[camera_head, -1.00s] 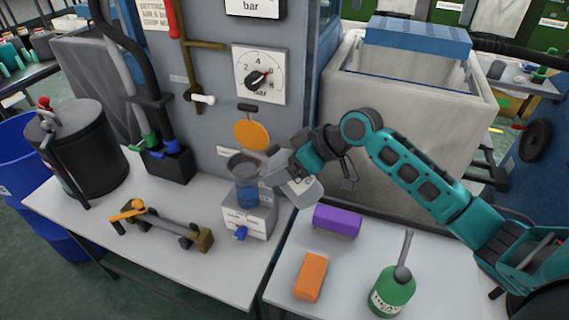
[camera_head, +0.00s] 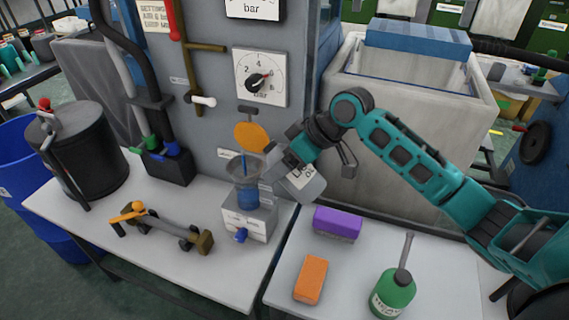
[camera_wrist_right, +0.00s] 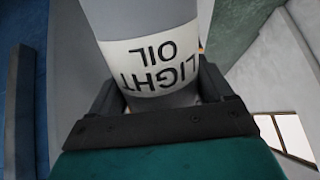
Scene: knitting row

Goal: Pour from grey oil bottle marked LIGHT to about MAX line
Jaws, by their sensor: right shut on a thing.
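My right gripper (camera_head: 292,160) is shut on the grey oil bottle (camera_head: 313,188). The bottle is tilted, its neck end toward the clear oil cup (camera_head: 243,170) on the small white-fronted unit. The words LIGHT OIL show on its label in the right wrist view (camera_wrist_right: 160,68), between the jaws (camera_wrist_right: 160,115). Blue oil (camera_head: 247,198) stands in the lower part of the cup, and a thin blue streak shows above it, like a falling stream. The orange round lid (camera_head: 251,136) is raised above the cup. I cannot make out the MAX line. My left gripper is not in view.
A green oil bottle (camera_head: 392,294), an orange block (camera_head: 311,280) and a purple block (camera_head: 338,223) are on the right table. A metal tool with an orange end (camera_head: 160,225) lies on the left table beside a black can (camera_head: 80,150). A gauge panel stands behind the cup.

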